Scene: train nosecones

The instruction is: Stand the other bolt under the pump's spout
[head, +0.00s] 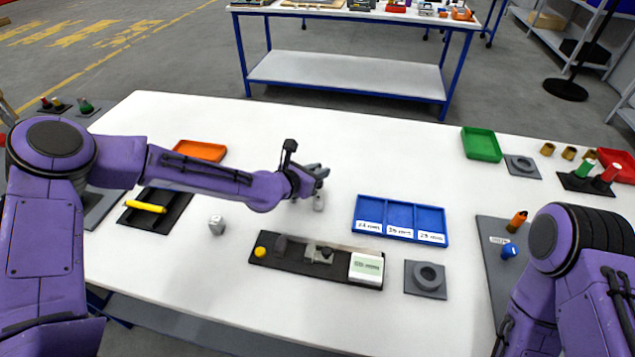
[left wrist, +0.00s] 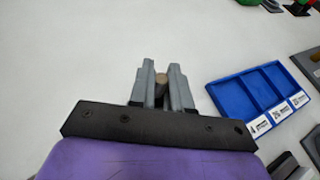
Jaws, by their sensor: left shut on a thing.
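My left gripper (head: 318,185) is over the middle of the white table, left of the blue three-compartment tray. In the left wrist view its grey fingers (left wrist: 163,90) are shut on a small brownish round-ended piece, seemingly the bolt (left wrist: 162,79). Its far end is hidden by the fingers, and I cannot tell whether it touches the table. An orange-topped piece (head: 517,221) and a blue piece (head: 509,251) stand on a grey board at the right. I cannot make out clearly which thing is the pump or its spout. My right gripper is out of view.
The blue tray (head: 400,217) has labelled compartments. A black base (head: 300,264) with a yellow button, grey fixture and white box lies in front. A grey ring block (head: 426,279) is right of it. The table's centre back is clear.

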